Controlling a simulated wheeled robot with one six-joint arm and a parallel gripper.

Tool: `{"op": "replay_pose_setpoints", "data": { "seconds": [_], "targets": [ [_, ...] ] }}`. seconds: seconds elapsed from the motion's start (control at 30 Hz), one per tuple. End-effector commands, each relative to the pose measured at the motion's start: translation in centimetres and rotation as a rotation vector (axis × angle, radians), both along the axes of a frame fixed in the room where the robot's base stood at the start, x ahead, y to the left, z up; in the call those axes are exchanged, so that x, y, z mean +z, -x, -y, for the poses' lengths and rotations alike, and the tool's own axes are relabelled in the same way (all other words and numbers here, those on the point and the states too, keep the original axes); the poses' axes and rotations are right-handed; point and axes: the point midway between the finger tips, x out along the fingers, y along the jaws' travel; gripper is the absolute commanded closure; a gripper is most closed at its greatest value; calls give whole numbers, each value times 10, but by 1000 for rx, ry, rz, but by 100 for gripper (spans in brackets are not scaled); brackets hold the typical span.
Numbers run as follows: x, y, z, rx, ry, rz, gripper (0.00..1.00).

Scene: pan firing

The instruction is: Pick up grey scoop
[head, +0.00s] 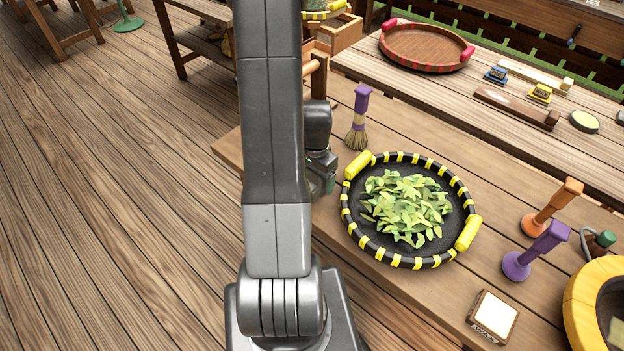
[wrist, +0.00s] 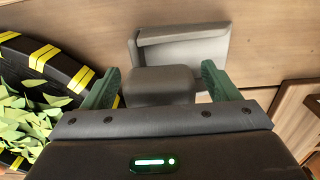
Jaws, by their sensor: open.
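In the wrist view the grey scoop (wrist: 183,48) lies on the wooden table, its light pan toward the top. Its thick, darker grey handle (wrist: 158,85) points back toward me. My gripper (wrist: 160,70) is open, with one green finger on each side of the handle and a visible gap on both sides. Whether the fingers are low enough to be level with the handle is hard to tell. In the head view my gripper (head: 329,180) is partly hidden behind my arm, at the table's left edge. The scoop is hidden there.
A black pan with yellow bands (head: 352,226), holding green leaves (head: 405,208), stands close to the right of my gripper. A purple-handled brush (head: 358,118) stands behind. Orange (head: 552,207) and purple (head: 536,250) stands, a small box (head: 493,316) and a yellow-rimmed bowl (head: 580,305) are farther right.

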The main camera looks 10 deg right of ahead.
Motion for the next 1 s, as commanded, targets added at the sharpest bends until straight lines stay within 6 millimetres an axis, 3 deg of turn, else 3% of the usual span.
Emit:
{"op": "replay_pose_setpoints", "data": {
  "seconds": [0.27,0.6,1.0],
  "targets": [
    [-3,0,0,0,0,0,18],
    [-2,0,0,0,0,0,80],
    [5,-1,0,0,0,3,80]
  ]
}}
